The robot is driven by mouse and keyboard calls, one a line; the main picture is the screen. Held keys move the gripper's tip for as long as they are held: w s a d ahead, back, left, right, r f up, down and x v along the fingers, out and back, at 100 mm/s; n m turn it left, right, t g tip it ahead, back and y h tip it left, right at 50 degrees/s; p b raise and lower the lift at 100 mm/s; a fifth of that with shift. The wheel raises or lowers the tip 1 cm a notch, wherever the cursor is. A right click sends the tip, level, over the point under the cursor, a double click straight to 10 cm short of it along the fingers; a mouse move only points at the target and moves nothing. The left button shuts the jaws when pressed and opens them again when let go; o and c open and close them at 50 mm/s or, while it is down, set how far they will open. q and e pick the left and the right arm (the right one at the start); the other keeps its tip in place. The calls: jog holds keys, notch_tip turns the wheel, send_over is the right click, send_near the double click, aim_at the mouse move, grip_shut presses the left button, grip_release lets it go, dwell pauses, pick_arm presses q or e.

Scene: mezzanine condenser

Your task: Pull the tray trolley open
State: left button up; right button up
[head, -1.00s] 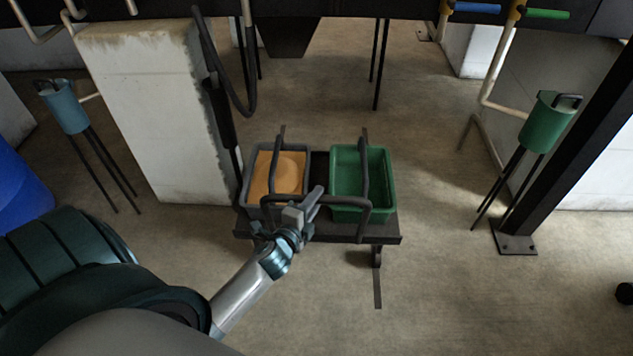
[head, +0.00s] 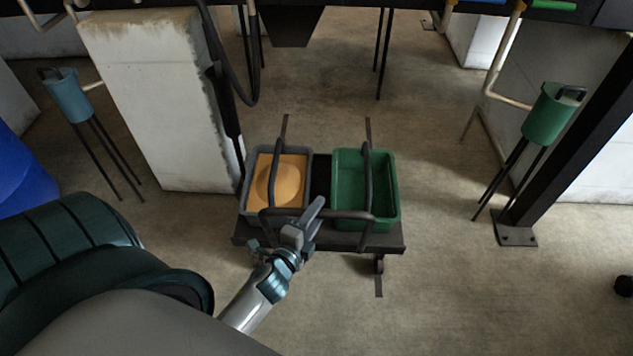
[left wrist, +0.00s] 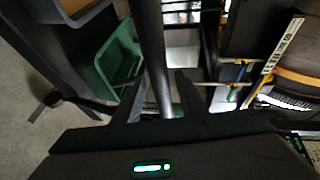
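The tray trolley (head: 345,238) is a low dark platform on thin floor rails, with a dark bar handle (head: 347,215) along its near side. It bears a grey tray (head: 246,190) with orange contents and a green tray (head: 392,195). My left gripper (head: 301,222) is at the left half of the handle. In the left wrist view the dark handle bar (left wrist: 152,45) runs between the two fingers (left wrist: 160,98), which appear closed around it. The exact finger contact is dark. My right gripper is in neither view.
A pale block pillar (head: 155,110) stands close behind and left of the trolley. A dark post (head: 555,150) with a floor plate and a green canister (head: 550,115) stand at the right. A blue canister (head: 62,97) is at the left. The floor in front is clear.

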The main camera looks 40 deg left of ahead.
pick_arm(q)
jog(key=shift+s, duration=0.1)
dwell(0.3)
jog(key=b+v, duration=0.1)
jog(key=v, duration=1.6)
jog(key=shift+b, duration=0.3)
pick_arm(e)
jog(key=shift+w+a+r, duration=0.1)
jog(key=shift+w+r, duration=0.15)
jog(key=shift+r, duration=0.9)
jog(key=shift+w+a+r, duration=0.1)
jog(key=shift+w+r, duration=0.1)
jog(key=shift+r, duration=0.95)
pick_arm(q)
jog(key=shift+f, duration=0.1)
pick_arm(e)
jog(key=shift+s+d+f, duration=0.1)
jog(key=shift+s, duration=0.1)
